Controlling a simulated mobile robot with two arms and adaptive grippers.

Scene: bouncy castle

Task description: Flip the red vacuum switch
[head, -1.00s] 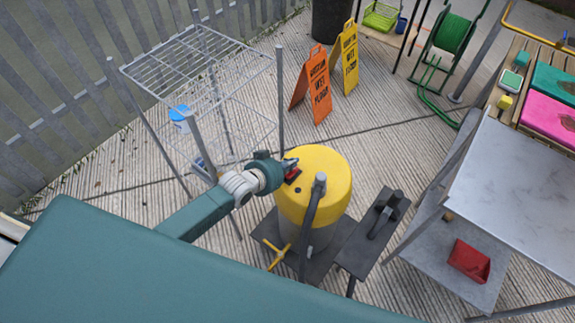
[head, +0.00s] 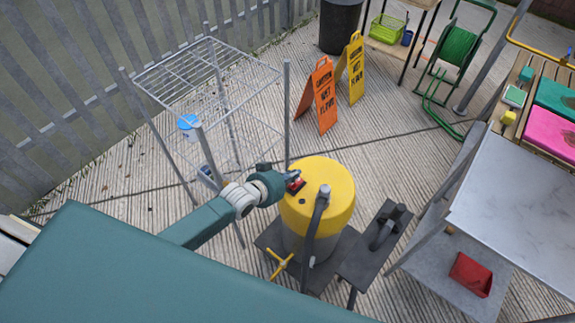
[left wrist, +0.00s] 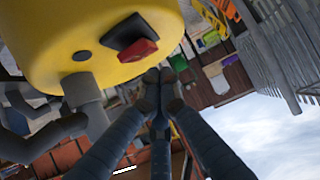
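The vacuum (head: 335,182) has a yellow top and a grey lower body and stands upright. Its red switch (head: 297,185) sits on a black plate at the left of the yellow top. In the left wrist view the red switch (left wrist: 138,51) juts from its black plate on the yellow vacuum top (left wrist: 50,35). My left gripper (left wrist: 157,77) is shut and empty, its fingertips together just below and right of the switch. I cannot tell whether they touch it. In the head view my left gripper (head: 289,180) is beside the switch, partly hidden by its own wrist. My right gripper is not in view.
A wire rack (head: 205,75) stands left of the vacuum. A dark hose (head: 314,230) rises in front of it. A dark stand (head: 372,250) and a metal table (head: 520,195) are at right. Orange (head: 320,95) and yellow (head: 354,68) floor signs stand behind.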

